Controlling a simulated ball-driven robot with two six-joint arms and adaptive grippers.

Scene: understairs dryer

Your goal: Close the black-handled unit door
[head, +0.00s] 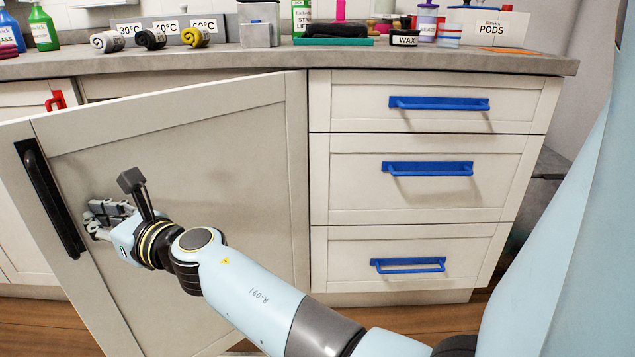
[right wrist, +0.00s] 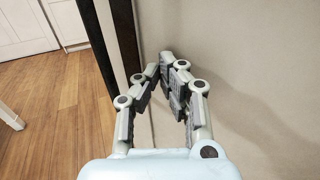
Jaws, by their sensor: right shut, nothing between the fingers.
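The unit door (head: 200,130) stands open, swung out from the cabinet, with its front face towards me and its free edge at the left. Its long black handle (head: 48,198) runs along that free edge. My right gripper (head: 93,217) is shut and empty in front of the door panel, just right of the handle. In the right wrist view the gripper's fingertips (right wrist: 163,66) are close to the pale door face (right wrist: 255,70), with the dark handle (right wrist: 122,40) to their left. I cannot tell whether they touch the door. My left gripper is not in view.
Drawers with blue handles (head: 438,103) stand right of the door. A red-handled door (head: 56,101) is behind it at the left. The grey worktop (head: 270,62) above carries towels, bottles and boxes. Bare wooden floor (right wrist: 58,105) lies beyond the door's free edge.

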